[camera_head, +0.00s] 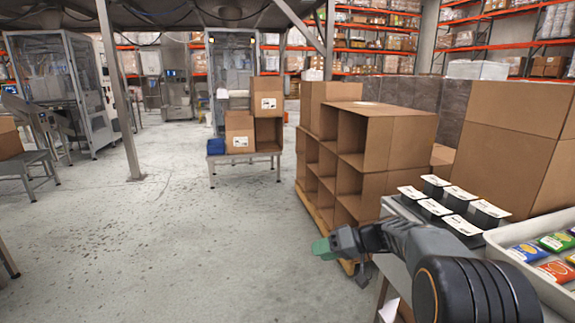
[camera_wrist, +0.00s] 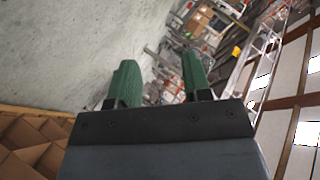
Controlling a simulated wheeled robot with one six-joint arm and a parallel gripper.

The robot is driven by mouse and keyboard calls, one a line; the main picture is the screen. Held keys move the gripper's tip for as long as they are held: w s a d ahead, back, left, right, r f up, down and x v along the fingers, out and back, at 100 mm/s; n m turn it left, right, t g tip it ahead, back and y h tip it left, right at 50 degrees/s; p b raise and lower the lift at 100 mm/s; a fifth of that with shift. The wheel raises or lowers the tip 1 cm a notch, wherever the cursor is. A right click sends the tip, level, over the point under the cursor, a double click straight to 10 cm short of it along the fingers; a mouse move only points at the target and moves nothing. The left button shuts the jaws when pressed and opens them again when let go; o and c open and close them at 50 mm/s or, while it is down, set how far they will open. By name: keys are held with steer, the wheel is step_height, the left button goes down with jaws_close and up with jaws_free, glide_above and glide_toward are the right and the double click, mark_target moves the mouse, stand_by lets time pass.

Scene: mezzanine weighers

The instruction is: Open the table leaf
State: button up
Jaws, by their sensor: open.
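My gripper (camera_head: 322,248) is out over the floor, left of the table on the right, with its green fingers pointing left. In the wrist view my gripper (camera_wrist: 158,78) has its two green fingers wide apart with nothing between them. The light-topped table (camera_head: 392,207) at the lower right is partly hidden by my arm. I cannot make out a separate leaf on it; its side below the top is mostly hidden.
Several black tubs (camera_head: 436,187) and a white tray (camera_head: 515,236) of coloured packs are on the table. Open cardboard boxes (camera_head: 385,140) are stacked on a pallet behind my gripper. A low table (camera_head: 212,163) with boxes stands further back.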

steer(key=s+d+r+m+h+p, duration=0.1)
steer(key=s+d+r+h+p, duration=0.1)
steer(key=s+r+h+p, duration=0.2)
steer(key=s+d+r+m+h+p, duration=0.2)
steer(key=s+r+h+p, duration=0.2)
steer(key=s, duration=0.7)
steer(key=s+d+r+m+t+h+p, duration=0.1)
steer(key=s+r+h+p, duration=0.3)
steer(key=s, duration=0.4)
steer(key=shift+s+d+r+p, duration=0.25)
steer(key=shift+d+r+p, duration=0.5)
steer(key=shift+p, duration=0.5)
steer(key=shift+f, duration=0.1)
